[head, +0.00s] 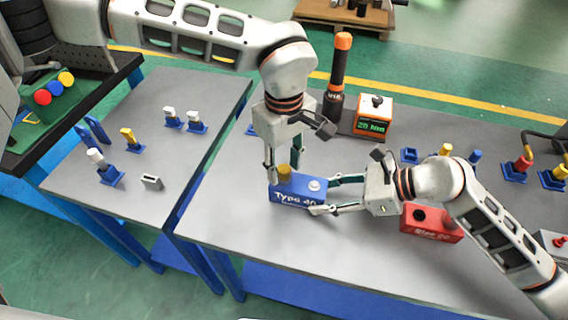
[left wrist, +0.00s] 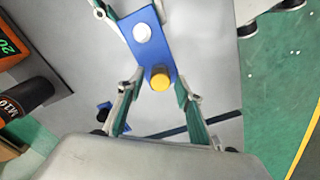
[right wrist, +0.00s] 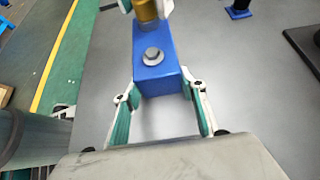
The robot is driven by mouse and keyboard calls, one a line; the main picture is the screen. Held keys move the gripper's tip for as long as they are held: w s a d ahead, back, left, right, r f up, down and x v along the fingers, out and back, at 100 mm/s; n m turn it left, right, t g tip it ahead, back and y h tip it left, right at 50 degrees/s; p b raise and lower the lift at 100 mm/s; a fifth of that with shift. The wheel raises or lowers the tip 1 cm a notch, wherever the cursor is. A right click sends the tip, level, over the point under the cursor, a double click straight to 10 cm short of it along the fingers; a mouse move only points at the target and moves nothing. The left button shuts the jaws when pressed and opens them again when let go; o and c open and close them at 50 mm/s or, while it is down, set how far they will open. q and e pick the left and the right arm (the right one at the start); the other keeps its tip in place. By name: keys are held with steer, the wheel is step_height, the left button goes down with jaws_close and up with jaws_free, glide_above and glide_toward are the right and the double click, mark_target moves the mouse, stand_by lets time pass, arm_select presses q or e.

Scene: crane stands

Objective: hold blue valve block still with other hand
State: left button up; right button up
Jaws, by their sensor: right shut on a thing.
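The blue valve block (head: 297,196), marked "Type 40", sits on the grey table with a yellow-brass cap (head: 285,173) at its left end and a pale bolt head (head: 315,185) at its right. My right gripper (head: 325,195) comes from the right and is shut on the block's right end, one finger on each long side; the right wrist view shows this grip (right wrist: 160,85). My left gripper (head: 283,174) points down over the cap. In the left wrist view its fingers stand either side of the cap (left wrist: 160,78), with gaps visible, so it looks open.
A red block (head: 432,226) lies right of my right gripper. Behind stand an orange-black tool (head: 339,75) and an orange display box (head: 374,117). Several blue-based fittings stand on the left table (head: 215,95) and at the far right. The front of the main table is clear.

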arm_select(q)
steer(key=n, duration=1)
steer(key=shift+n, duration=0.4)
jaws_close()
steer(key=m, duration=0.5)
stand_by(0.4)
steer(key=shift+m, duration=0.5)
steer(key=m, duration=0.4)
steer(key=shift+m, duration=0.3)
